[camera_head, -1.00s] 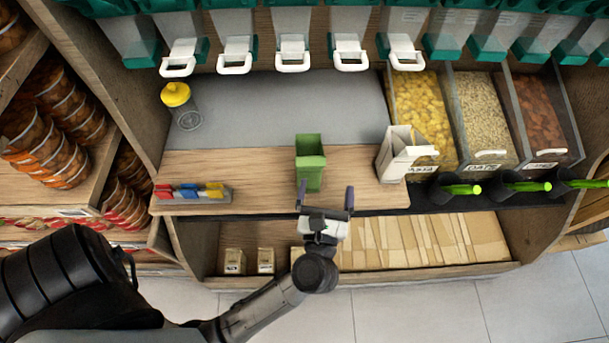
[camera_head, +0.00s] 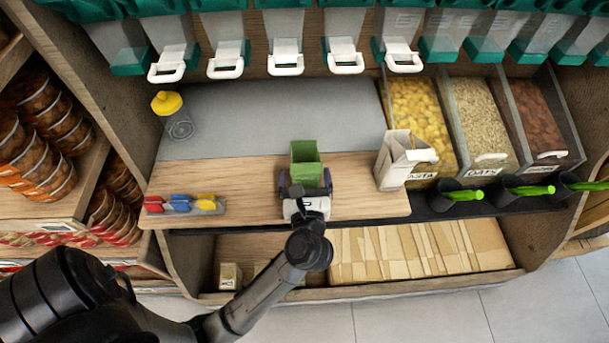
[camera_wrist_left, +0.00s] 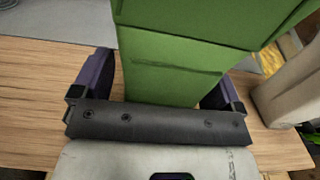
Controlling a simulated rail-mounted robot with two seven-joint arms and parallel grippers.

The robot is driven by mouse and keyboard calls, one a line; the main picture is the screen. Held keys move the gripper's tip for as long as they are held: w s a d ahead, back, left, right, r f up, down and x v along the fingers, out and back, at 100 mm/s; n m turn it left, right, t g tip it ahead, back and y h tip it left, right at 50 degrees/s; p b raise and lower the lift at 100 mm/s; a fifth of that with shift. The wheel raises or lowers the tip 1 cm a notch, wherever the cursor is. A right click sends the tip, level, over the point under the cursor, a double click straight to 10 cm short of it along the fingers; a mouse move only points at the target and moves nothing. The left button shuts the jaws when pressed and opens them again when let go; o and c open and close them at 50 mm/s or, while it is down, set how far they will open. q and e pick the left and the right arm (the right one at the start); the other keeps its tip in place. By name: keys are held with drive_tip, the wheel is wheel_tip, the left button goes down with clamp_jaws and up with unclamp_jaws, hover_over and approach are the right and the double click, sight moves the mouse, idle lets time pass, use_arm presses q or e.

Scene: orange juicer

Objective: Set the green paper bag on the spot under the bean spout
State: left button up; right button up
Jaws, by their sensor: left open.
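The green paper bag (camera_head: 305,164) stands upright with its top open on the wooden counter, near the middle of the head view. In the left wrist view the green bag (camera_wrist_left: 180,60) fills the top centre. My left gripper (camera_head: 305,188) is at the near side of the bag, with its jaws open. In the wrist view its two fingers (camera_wrist_left: 160,92) lie on either side of the bag's lower part, with small gaps visible. Several bean spouts with white handles, one of them the middle spout (camera_head: 286,58), hang above the grey back surface. My right gripper is not in view.
A white paper bag (camera_head: 402,160) stands to the right of the green bag. Bins of pasta and oats (camera_head: 480,118) stand at the right. The grey surface (camera_head: 270,115) behind the bag is clear.

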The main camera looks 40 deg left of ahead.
use_arm(q)
drive_tip(key=c, duration=1)
